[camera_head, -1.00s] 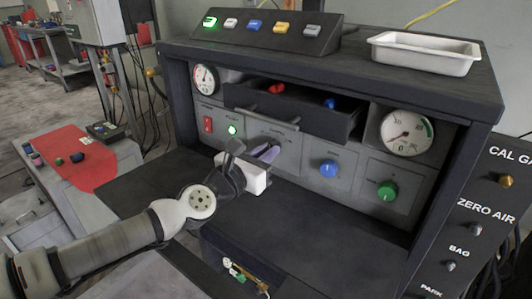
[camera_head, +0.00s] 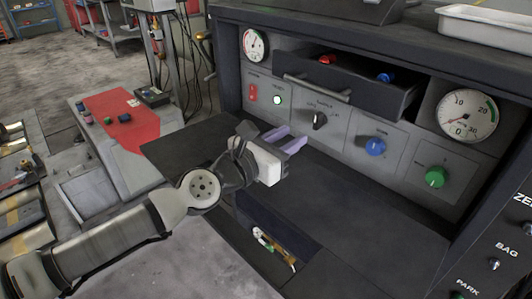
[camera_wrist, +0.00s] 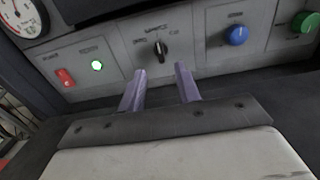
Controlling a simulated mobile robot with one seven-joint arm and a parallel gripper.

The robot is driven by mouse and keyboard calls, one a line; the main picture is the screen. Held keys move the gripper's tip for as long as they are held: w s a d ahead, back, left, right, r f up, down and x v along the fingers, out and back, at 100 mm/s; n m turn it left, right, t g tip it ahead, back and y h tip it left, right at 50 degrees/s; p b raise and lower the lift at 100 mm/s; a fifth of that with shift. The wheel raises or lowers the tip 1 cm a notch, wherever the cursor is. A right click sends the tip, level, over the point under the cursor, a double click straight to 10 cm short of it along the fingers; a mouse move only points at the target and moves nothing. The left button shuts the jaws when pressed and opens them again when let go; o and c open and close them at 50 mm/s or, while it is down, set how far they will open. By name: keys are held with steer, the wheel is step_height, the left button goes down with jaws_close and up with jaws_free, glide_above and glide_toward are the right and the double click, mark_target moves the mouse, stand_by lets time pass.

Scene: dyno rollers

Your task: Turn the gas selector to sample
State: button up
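The gas selector is a black pointer knob (camera_head: 320,120) on the grey panel, below the drawer handle. It also shows in the wrist view (camera_wrist: 160,48), its pointer close to upright with a slight tilt; the lettering around it is too small to read surely. My gripper (camera_head: 292,141) is in front of the panel, below and left of the knob in the head view. Its two purple fingers are apart with nothing between them, also in the wrist view (camera_wrist: 160,85). The knob lies beyond the fingertips, untouched.
A lit green button (camera_head: 277,100) and a red switch (camera_head: 252,93) are left of the knob. A blue knob (camera_head: 375,147) and a green knob (camera_head: 435,177) are to its right. A part-open drawer (camera_head: 350,92) juts out above. The black bench top (camera_head: 350,210) is clear.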

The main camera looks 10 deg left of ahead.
steer(key=b+v, duration=0.1)
steer(key=v, duration=0.5)
steer(key=shift+s, duration=0.1)
